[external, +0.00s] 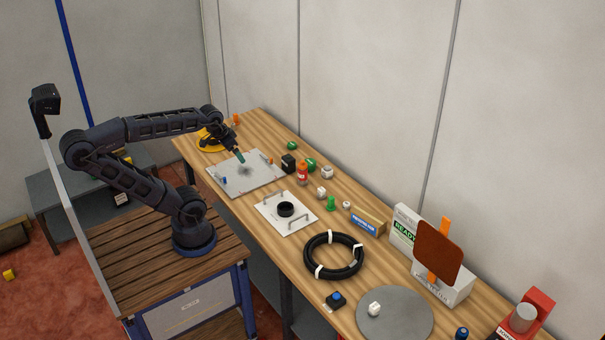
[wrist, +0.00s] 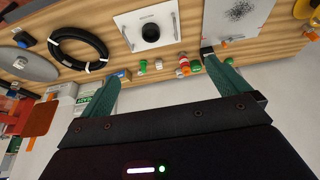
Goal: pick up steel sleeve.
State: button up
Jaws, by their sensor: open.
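A plain grey cylinder (external: 523,317), which may be the steel sleeve, sits in a red holder (external: 541,305) at the near right end of the bench. I cannot be sure that it is the sleeve, and I cannot make it out in the wrist view. My gripper (external: 241,158) is above the pale speckled plate near the far end of the bench, far from that cylinder. Its two teal fingers are spread apart with nothing between them in the wrist view (wrist: 160,68).
A black coil (external: 333,256), a white plate with a black ring (external: 264,217) and a grey disc (external: 427,316) lie along the bench. Bottles and small items line the wall side. A brown paddle (external: 437,252) stands tall before the red holder.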

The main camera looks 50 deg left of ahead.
jog(key=c, duration=1.1)
